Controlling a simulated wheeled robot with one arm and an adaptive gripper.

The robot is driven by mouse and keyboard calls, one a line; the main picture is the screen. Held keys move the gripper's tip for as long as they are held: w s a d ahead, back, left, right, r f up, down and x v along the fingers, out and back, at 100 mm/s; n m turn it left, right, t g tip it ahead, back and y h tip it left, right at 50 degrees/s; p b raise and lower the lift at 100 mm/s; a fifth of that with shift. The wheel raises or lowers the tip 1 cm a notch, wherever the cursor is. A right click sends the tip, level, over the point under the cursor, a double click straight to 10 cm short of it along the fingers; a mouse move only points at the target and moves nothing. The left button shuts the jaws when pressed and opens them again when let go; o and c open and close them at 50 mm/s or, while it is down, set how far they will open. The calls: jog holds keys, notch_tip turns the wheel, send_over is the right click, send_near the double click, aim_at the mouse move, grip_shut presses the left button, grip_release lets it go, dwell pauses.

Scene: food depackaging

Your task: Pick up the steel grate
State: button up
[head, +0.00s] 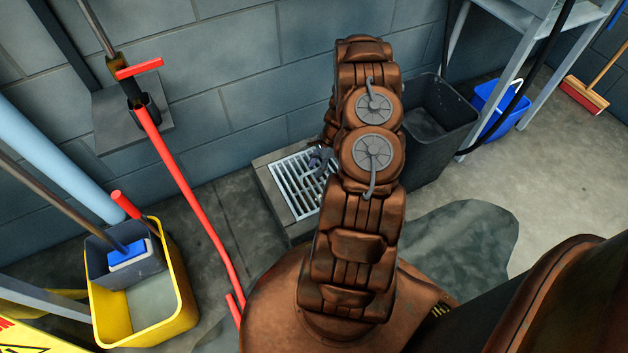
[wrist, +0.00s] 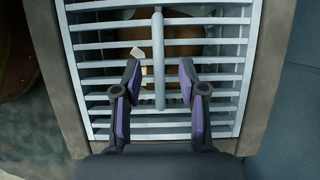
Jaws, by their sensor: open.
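The steel grate (head: 291,201) is a pale metal rectangle of parallel slats, set in a concrete surround on the floor by the wall. My arm hides its right part in the head view. In the wrist view the grate (wrist: 247,62) fills most of the picture, with one central bar crossing its slats. My gripper (wrist: 160,70) is open and empty, with its two purple-padded fingers over the grate, one on each side of the central bar. I cannot tell whether the fingertips touch it. In the head view my gripper (head: 319,160) is small and partly hidden.
A black bin (head: 440,125) stands right of the grate, with a blue bucket (head: 497,110) beyond. A yellow mop bucket (head: 150,310) is at lower left. A red-handled pole (head: 185,185) leans left of the grate. Small pale and brown shapes show beneath the slats.

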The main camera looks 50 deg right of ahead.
jog(key=shift+x, duration=1.3)
jog(key=shift+c, duration=0.2)
grip_shut()
